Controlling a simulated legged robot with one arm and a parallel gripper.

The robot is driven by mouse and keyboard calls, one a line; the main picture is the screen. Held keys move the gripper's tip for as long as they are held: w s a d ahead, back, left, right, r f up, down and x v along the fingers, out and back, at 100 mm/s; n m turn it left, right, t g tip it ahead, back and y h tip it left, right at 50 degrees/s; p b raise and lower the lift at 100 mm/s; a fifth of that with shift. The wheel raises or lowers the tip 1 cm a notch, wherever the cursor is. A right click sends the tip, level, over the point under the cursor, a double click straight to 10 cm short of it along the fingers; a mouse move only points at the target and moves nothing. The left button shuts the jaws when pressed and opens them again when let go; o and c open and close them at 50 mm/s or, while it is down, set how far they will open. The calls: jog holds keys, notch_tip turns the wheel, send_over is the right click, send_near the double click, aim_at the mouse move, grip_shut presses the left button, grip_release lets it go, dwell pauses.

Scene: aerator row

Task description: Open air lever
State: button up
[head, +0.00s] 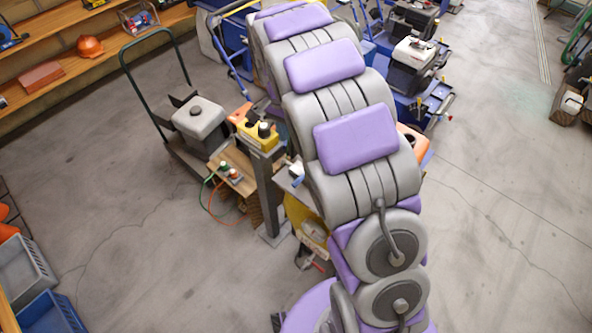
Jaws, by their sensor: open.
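I cannot pick out an air lever for sure. A wooden board with small green and red-topped fittings (230,174) stands left of the middle, with green and orange hoses hanging from it. Just right of it, a yellow box with a black knob (256,133) sits on a grey post (268,195). My large grey and purple arm rises through the middle of the head view and hides what is behind it. My gripper does not show.
A dark green-handled cart (170,145) carrying a grey unit (200,118) stands left of the post. Blue machines (425,95) stand behind my arm. Shelves (60,70) line the upper left. Crates (25,275) lie at lower left.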

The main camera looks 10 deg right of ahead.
jog(key=w, duration=0.1)
jog(key=b, duration=0.1)
send_near(298, 179)
jog(key=f, duration=0.5)
jog(key=s+f, duration=0.1)
jog(key=f, duration=0.2)
jog(key=shift+s+d+f, duration=0.1)
jog(key=shift+d, duration=0.3)
jog(key=shift+c, duration=0.2)
grip_shut()
